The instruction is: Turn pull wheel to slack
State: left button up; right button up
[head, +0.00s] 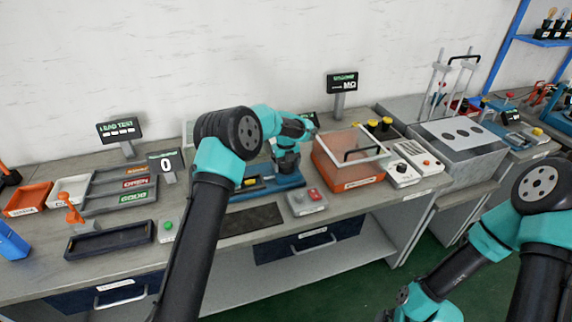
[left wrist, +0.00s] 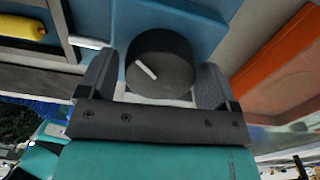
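The pull wheel appears in the left wrist view as a round black knob (left wrist: 162,68) with a white pointer line slanting across its face. My left gripper (left wrist: 158,85) has one dark finger on each side of the knob, spread apart. A narrow gap shows at the left finger; contact on the right side cannot be told. In the head view my left gripper (head: 287,172) points down over the blue machine base (head: 275,190), and the knob is hidden there. My right arm shows at the lower right, but its gripper is out of the picture.
An orange box with a clear lid (head: 345,178) stands close to the right of the blue base. A grey box with a red button (head: 307,201) and a dark mat (head: 252,220) lie in front.

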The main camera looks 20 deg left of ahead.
pick_arm(q)
jog(key=c, duration=0.7)
jog(key=shift+o, duration=0.2)
